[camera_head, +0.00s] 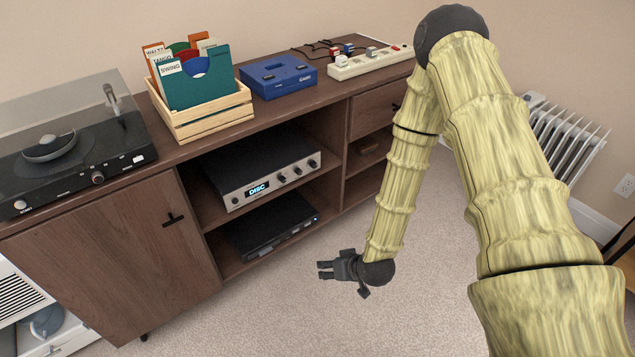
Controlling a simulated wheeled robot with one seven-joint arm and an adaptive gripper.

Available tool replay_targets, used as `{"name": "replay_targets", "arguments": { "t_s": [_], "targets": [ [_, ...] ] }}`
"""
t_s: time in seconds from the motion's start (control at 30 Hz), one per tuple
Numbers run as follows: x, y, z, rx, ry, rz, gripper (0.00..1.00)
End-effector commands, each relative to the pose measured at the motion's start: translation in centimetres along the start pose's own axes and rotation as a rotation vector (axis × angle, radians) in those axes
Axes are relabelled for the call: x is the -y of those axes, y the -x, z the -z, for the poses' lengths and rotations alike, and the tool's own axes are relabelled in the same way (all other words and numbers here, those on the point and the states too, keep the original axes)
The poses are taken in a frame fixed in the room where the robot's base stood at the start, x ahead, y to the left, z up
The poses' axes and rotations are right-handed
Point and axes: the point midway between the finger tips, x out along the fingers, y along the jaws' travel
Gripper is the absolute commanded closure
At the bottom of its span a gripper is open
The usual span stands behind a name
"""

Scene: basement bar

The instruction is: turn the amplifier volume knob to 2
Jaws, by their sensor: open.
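The amplifier (268,179) is a silver-fronted unit with a dark top on the upper open shelf of the wooden cabinet. Its lit display (258,187) reads "DISC". Several dark knobs (297,170) run along the right part of its front; their markings are too small to read, and I cannot tell which is the volume knob. My gripper (321,270) is open and empty, low in front of the cabinet and apart from it. It is below and to the right of the amplifier, with its fingers pointing left.
A black unit (270,226) sits on the shelf below the amplifier. On the cabinet top are a turntable (75,150), a wooden record crate (208,121), a blue device (279,76) and a cream power strip (370,62). A white radiator (565,140) stands right. The carpet (260,310) in front is clear.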

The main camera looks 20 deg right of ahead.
Motion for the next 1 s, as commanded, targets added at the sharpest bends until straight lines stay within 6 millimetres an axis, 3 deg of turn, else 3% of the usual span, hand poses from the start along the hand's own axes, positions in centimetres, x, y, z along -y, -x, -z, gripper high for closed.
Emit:
{"name": "replay_targets", "arguments": {
  "t_s": [0.03,0.1,0.43,0.7,1.0],
  "targets": [
    [-0.7,-2.1,0.8,-0.046,0.002,0.013,0.55],
    [-1.1,-3.4,2.6,-0.104,0.009,0.03,0.55],
    [-3.7,-7.9,11.2,-0.385,0.049,0.099,0.55],
    [-6.4,-9.3,18.0,-0.617,0.087,0.139,0.55],
    [-9.1,-8.6,23.7,-0.83,0.13,0.162,0.55]
  ]
}}
